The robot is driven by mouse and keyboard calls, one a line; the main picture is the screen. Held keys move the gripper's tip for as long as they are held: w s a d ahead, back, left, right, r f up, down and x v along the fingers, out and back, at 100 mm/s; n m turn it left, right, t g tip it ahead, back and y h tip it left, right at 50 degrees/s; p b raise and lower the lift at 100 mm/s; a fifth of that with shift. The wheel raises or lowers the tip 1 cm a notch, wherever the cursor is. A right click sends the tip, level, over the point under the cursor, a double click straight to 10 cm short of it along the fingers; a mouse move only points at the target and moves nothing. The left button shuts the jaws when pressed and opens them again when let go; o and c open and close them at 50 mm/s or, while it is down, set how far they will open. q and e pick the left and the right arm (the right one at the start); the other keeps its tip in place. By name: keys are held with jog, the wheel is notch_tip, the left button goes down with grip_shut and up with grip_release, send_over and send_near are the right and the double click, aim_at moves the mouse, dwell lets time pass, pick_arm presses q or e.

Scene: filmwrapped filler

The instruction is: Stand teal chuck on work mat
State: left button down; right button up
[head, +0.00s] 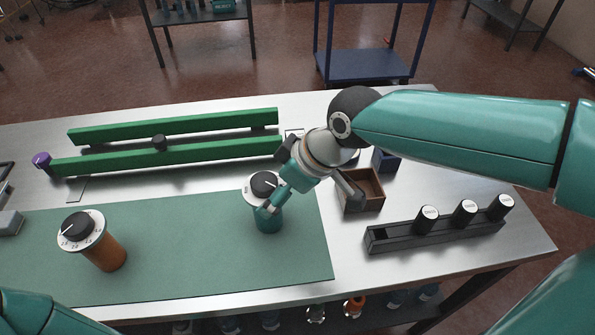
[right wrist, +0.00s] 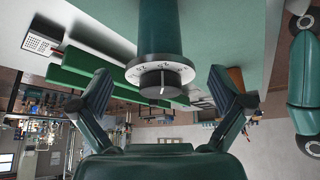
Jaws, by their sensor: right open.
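The teal chuck (head: 268,219) stands upright on the green work mat (head: 190,240), near its right end. It has a white marked collar and a black knob on top. My right gripper (head: 270,200) is at the chuck's upper part and partly hides it. In the right wrist view the chuck (right wrist: 160,30) appears upside down between the spread fingers of my open right gripper (right wrist: 160,76). Gaps show on both sides of its collar, so the fingers look apart from it. My left gripper is out of view; only part of the left arm shows at the lower left.
An orange-brown chuck (head: 107,254) with a white dial stands on the mat's left. Green rails (head: 170,155) lie behind the mat. A brown open box (head: 362,203) and a black rack (head: 435,235) with black, white-topped cylinders are at right. The bench's front right corner is clear.

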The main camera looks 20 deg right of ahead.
jog(key=v, duration=0.6)
dwell(0.3)
jog(key=shift+f, duration=0.1)
